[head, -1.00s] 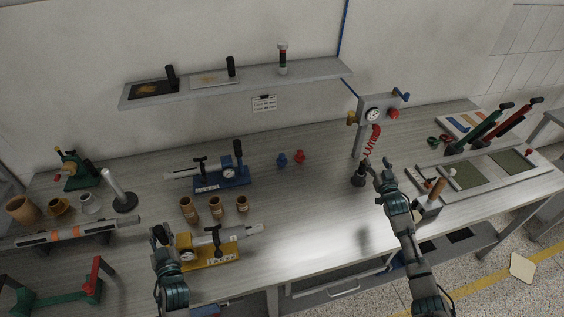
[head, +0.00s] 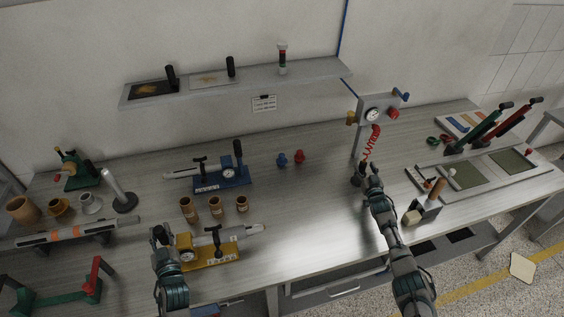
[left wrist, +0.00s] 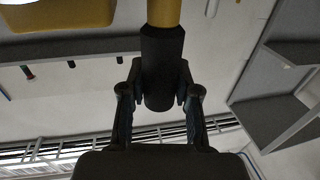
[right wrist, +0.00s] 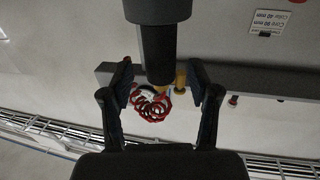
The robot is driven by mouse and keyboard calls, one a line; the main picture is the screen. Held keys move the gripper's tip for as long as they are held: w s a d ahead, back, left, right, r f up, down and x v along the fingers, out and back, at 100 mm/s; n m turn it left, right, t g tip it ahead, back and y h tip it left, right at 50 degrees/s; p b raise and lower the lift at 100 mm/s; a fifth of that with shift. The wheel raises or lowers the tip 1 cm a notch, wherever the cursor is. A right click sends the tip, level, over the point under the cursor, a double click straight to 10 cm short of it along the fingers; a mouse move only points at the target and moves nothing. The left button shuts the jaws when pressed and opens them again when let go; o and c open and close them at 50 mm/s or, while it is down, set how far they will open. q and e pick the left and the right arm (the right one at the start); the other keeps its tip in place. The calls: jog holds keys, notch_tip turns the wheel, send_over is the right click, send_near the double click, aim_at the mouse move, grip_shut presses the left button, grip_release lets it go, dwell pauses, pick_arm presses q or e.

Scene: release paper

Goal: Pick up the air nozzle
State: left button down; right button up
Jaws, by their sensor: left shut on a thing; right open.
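The air nozzle is the dark piece (head: 357,180) below the red coiled hose (head: 371,141), beside the gauge stand (head: 372,115). In the right wrist view a dark upright cylinder (right wrist: 157,48), seemingly the nozzle or its holder, lies between the fingers. My right gripper (head: 369,176) is open around that cylinder; contact cannot be told. My left gripper (head: 162,237) is shut on the black handle (left wrist: 162,65) of the yellow tool (head: 208,252), at the left front of the bench.
A blue tool (head: 222,180) and several brown cups (head: 216,207) stand at the left middle. A small block holder (head: 425,209) stands just right of my right arm. Framed panels (head: 470,178) lie further right. The bench between the cups and the gauge stand is mostly clear.

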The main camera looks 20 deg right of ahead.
jog(key=shift+w+d, duration=0.2)
jog(key=shift+w, duration=0.85)
grip_shut()
